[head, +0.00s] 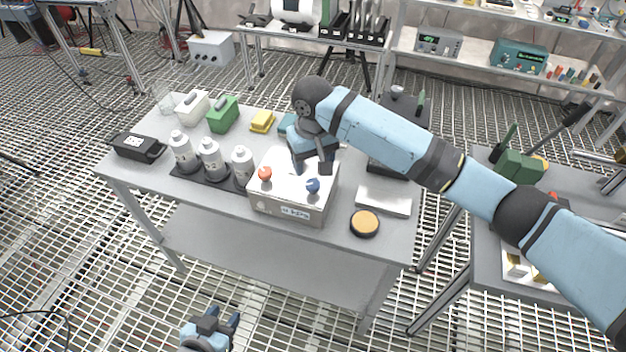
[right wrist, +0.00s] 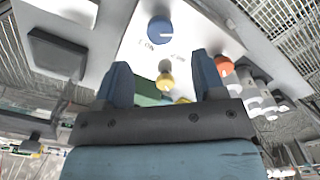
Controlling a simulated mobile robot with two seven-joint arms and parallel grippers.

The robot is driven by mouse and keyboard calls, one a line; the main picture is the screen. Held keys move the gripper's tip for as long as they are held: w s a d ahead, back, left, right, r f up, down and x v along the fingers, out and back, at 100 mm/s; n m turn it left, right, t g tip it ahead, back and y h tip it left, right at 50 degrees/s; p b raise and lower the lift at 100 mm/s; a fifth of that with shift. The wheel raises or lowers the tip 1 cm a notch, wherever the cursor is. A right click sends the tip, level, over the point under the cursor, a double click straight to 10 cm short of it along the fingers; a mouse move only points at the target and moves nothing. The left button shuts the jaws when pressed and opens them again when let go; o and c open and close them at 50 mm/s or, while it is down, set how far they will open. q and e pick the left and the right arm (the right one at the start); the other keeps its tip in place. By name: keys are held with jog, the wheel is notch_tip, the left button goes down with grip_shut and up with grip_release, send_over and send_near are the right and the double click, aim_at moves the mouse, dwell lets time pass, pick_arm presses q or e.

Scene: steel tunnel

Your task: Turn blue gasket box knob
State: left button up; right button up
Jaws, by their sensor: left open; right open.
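The blue knob (head: 312,185) sits at the front right of the top of a pale metal box (head: 290,211) on the grey table. It also shows in the right wrist view (right wrist: 160,30), with a pale pointer line and printed lettering beside it. An orange-red knob (head: 265,172) is at the box's left, and a yellow knob (right wrist: 165,81) shows in the right wrist view. My right gripper (head: 312,170) is open and empty above the box, fingers pointing down, just behind the blue knob. My left gripper (head: 213,322) is open and empty, low in front of the table.
Several grey-white bottles (head: 210,158) on a dark tray stand left of the box. A round orange-topped tin (head: 364,223) and a flat pale block (head: 384,200) lie to its right. A black case (head: 136,146) is at the table's left end. Another table (head: 484,262) stands right.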

aim_at(313, 184)
notch_tip(313, 184, down, 7)
jog(key=shift+f, duration=0.1)
dwell(0.3)
jog(key=c, duration=0.9)
